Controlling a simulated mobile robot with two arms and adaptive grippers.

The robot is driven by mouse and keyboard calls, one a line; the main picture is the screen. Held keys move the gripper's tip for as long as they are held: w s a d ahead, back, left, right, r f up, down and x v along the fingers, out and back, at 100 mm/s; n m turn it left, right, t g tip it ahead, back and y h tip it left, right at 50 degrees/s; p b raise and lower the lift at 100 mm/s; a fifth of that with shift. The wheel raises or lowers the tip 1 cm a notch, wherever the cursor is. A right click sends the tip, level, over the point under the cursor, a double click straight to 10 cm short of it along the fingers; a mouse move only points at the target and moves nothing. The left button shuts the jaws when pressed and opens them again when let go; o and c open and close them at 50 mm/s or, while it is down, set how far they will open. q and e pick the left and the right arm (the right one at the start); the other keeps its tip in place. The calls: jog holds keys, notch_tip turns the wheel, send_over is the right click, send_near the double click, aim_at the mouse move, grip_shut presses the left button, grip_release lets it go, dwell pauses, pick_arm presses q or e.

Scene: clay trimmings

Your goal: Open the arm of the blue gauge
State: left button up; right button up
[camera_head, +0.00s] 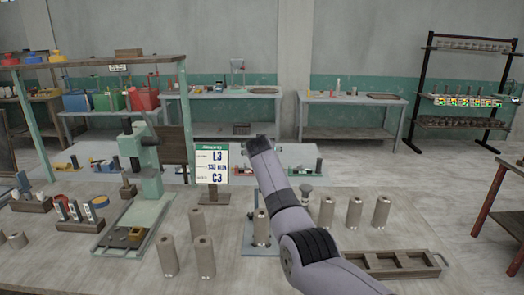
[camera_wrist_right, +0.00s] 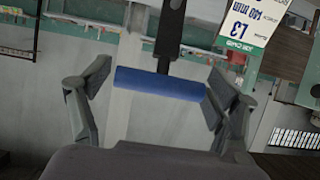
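The blue gauge's flat base (camera_head: 262,240) sits on the near table in the head view, with a metal cylinder (camera_head: 261,228) standing on it. My right arm covers much of the gauge there. In the right wrist view, a blue bar (camera_wrist_right: 160,83), apparently the gauge's handle, hangs on a dark stem (camera_wrist_right: 170,40). My right gripper (camera_wrist_right: 158,80) is open, with one finger at each end of the bar. The bar's right end is close to the right finger; I cannot tell whether they touch. My left gripper is not in view.
A sign card (camera_head: 212,163) stands behind the gauge. Several metal cylinders (camera_head: 203,257) stand left and right of it. A green press (camera_head: 148,180) is to the left, and a wooden tray (camera_head: 390,264) lies to the right.

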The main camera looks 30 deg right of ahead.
jog(key=o, duration=0.4)
jog(key=shift+r, duration=0.15)
jog(key=v, duration=1.2)
jog(key=shift+f, duration=0.25)
